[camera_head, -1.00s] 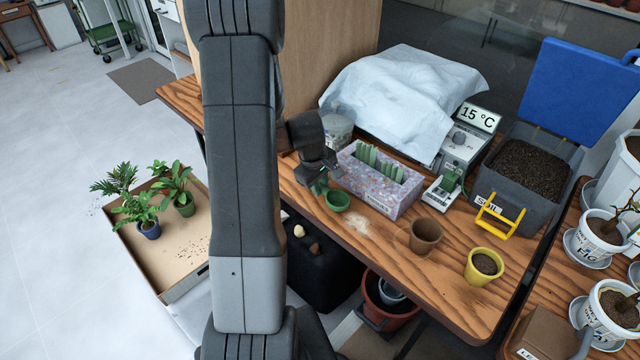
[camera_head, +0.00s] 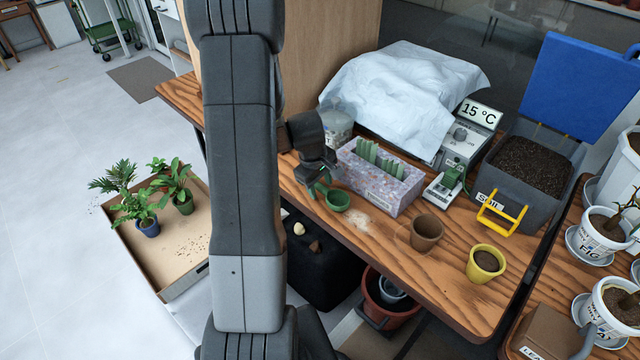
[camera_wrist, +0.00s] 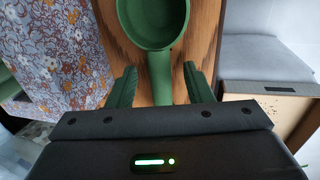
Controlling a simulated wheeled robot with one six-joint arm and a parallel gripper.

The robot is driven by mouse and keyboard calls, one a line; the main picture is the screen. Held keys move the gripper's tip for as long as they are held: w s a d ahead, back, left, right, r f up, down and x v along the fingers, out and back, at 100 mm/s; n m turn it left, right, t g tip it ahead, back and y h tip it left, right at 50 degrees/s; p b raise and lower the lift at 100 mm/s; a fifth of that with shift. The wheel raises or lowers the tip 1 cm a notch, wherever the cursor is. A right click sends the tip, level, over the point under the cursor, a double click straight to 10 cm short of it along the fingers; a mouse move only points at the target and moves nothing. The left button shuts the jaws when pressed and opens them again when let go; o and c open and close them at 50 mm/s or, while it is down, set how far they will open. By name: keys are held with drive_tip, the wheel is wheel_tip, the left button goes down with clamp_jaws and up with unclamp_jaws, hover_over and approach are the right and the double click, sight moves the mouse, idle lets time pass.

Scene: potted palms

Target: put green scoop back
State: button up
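The green scoop (camera_head: 338,200) lies on the wooden bench, left of the brown pot and in front of the floral box. In the wrist view its round bowl is at the top and its handle (camera_wrist: 160,78) points down toward my gripper (camera_wrist: 160,85). The two green fingers stand apart on either side of the handle, with a gap visible on each side. In the head view my gripper (camera_head: 317,186) is low over the bench at the scoop's handle end.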

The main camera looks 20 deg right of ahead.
wheel_tip(320, 180, up, 14)
drive_tip(key=s+a, duration=0.1)
drive_tip(key=a, duration=0.1)
drive_tip(key=shift+a+f+p, duration=0.2)
drive_tip(key=shift+a+p, duration=0.05)
drive_tip(key=shift+p, duration=0.15)
drive_tip(key=shift+f, duration=0.1)
drive_tip(key=f, duration=0.4)
drive_tip(key=d+f, duration=0.1)
drive_tip(key=f, duration=0.4)
drive_tip(key=w+d+f+b, duration=0.1)
drive_tip(key=f, duration=0.3)
drive_tip(key=shift+d+f, duration=0.25)
drive_tip(key=shift+r, duration=0.2)
